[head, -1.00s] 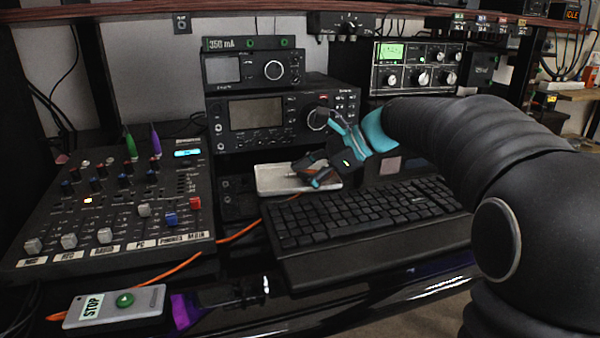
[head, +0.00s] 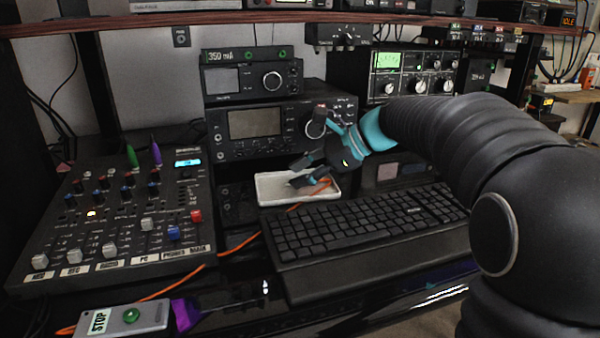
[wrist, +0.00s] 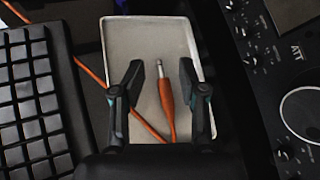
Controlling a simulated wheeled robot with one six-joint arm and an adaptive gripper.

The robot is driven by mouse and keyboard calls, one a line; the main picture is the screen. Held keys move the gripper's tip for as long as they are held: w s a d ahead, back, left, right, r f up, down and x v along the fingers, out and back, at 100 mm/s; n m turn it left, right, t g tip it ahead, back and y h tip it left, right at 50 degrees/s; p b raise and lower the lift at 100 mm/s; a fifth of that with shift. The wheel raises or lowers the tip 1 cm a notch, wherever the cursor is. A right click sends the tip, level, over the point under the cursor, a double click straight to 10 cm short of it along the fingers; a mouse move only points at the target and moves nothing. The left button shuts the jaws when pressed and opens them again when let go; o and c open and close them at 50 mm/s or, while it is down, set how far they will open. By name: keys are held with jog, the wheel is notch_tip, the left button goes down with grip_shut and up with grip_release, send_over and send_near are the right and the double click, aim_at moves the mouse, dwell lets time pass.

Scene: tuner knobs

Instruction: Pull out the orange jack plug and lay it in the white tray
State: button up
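The orange jack plug (wrist: 167,96) lies in the white tray (wrist: 148,28) in the wrist view, its metal tip pointing away from my gripper. Its orange cable (wrist: 92,73) crosses the tray's left rim and leads toward the plug's rear end. My gripper (wrist: 160,78) is open, with one finger on each side of the plug and gaps between. In the head view my gripper (head: 299,176) is low over the tray (head: 275,201), and the arm hides part of it. A bit of orange shows by the fingers there.
A keyboard (head: 360,221) lies in front of the tray. Radio units (head: 255,123) stand behind it. A mixer (head: 110,225) with green and purple plugs is at the left. A grey STOP box (head: 130,318) sits at the front left.

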jog(key=shift+r, duration=0.25)
jog(key=o, duration=0.6)
jog(key=shift+c, duration=0.2)
jog(key=v, duration=1.2)
jog(key=shift+r, duration=0.15)
